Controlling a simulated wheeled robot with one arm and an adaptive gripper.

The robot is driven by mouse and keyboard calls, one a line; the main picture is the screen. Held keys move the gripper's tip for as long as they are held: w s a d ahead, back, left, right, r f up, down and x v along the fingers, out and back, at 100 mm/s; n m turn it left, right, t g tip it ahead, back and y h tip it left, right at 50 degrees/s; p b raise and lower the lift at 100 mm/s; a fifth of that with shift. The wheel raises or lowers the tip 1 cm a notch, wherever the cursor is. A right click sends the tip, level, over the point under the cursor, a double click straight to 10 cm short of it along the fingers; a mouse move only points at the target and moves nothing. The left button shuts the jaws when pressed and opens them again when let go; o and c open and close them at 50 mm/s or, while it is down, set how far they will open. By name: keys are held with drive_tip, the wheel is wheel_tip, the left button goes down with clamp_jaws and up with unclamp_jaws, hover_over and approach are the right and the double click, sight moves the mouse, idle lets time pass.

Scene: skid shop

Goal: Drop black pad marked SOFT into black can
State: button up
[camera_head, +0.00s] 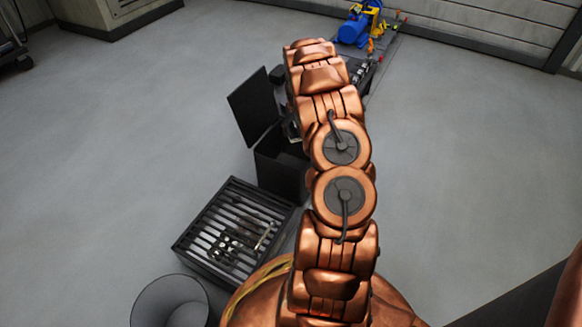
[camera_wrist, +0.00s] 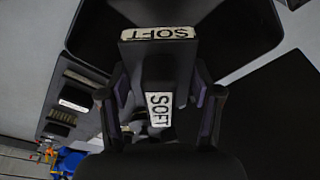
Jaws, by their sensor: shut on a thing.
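In the wrist view a black pad (camera_wrist: 158,75) with white SOFT labels is held between the two fingers of my gripper (camera_wrist: 162,88). My gripper is shut on it. Behind the pad is the dark, round-cornered opening of a black can (camera_wrist: 255,28). The pad overlaps this opening in the picture; its height above it is hard to judge. In the head view the square black can (camera_head: 279,172) stands on the floor with its lid (camera_head: 253,106) raised, partly behind my arm. My gripper and the pad are hidden there.
A black slatted crate (camera_head: 190,246) with small parts stands in front of the can. A round dark bin (camera_head: 150,304) is at lower left. A skid with a blue motor (camera_head: 353,31) is beyond my arm. Floor at left and right is clear.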

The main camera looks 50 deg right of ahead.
drive_tip(key=o, duration=1.3)
drive_tip(key=r, duration=0.4)
drive_tip(key=s+r, duration=0.1)
drive_tip(key=r, duration=0.2)
drive_tip(key=a+r, duration=0.1)
drive_tip(key=r, duration=0.3)
drive_tip(key=shift+s+r, duration=0.3)
drive_tip(key=shift+r, duration=0.05)
